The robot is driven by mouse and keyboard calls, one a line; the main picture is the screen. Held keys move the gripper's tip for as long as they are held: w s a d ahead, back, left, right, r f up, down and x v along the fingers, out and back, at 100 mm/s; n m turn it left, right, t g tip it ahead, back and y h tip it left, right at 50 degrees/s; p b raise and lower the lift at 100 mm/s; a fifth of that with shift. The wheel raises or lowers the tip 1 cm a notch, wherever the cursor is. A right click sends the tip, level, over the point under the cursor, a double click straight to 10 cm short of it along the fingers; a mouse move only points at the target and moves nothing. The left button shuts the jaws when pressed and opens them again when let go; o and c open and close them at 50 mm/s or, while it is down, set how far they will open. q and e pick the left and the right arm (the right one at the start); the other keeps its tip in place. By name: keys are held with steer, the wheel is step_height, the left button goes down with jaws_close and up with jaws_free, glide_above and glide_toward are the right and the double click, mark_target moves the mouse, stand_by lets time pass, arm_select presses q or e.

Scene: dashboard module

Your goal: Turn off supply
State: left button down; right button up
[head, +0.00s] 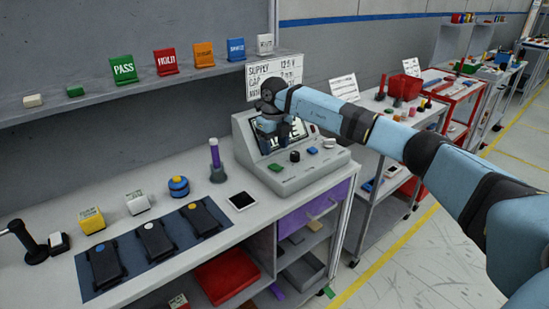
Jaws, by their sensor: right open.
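The grey supply unit (311,173) stands at the right end of the bench. On its sloped front are a green button (276,168), a black knob (295,156), a blue button (313,150) and a small dark red and white control (314,129). Its lit screen (292,142) is partly hidden by my right gripper (268,127). My left gripper is not in view.
A sign reading SUPPLY (262,70) is behind the unit. A blue mat (134,264) holds 3 black modules. Coloured cards line the shelf (112,97).

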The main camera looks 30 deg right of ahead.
mark_target(274, 166)
step_height(274, 166, up, 8)
steer(key=shift+f, duration=0.1)
